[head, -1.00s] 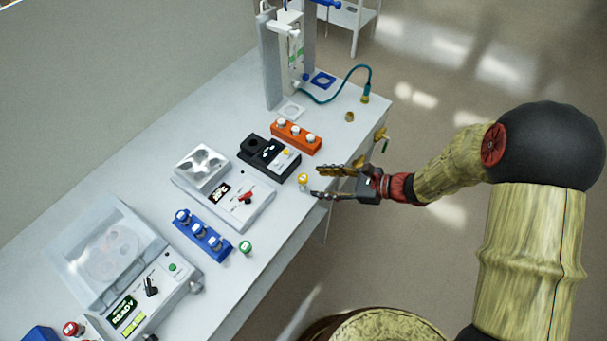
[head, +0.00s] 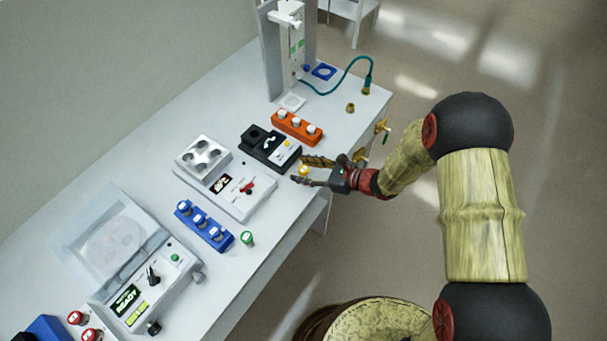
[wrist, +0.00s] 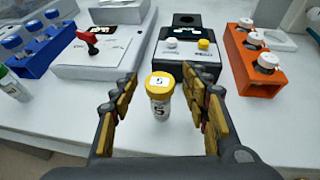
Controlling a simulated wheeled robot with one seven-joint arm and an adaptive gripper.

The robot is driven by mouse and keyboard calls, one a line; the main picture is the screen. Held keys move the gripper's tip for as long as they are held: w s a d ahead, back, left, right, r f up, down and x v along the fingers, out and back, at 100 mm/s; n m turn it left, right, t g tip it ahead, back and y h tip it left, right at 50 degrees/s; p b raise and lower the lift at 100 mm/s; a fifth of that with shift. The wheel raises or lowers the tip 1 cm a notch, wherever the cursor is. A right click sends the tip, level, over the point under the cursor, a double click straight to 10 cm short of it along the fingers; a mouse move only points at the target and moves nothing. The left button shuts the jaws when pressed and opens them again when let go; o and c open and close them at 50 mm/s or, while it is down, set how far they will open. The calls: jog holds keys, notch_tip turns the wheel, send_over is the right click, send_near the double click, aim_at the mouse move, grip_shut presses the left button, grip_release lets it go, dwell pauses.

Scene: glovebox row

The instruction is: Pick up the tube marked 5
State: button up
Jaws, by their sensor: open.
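The tube marked 5 (wrist: 160,97) stands upright on the white bench, with a yellow cap and a white label reading 5. In the wrist view it stands between the two fingers of my gripper (wrist: 163,115), with a gap on both sides. In the head view the yellow cap (head: 303,169) shows at the fingers of my gripper (head: 312,171), near the bench's front edge. My gripper is open and holds nothing. The tube's lower part is hidden in the head view.
A black device (head: 268,147) stands just behind the tube, with an orange rack (head: 311,141) of white-capped tubes to its right. A white device (head: 240,197), a blue rack (head: 217,239) and a loose green-capped tube (head: 247,238) are to the left. The bench's front edge is close.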

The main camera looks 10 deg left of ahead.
jog(key=c, duration=0.4)
jog(key=c, duration=0.7)
jog(key=shift+r, duration=0.1)
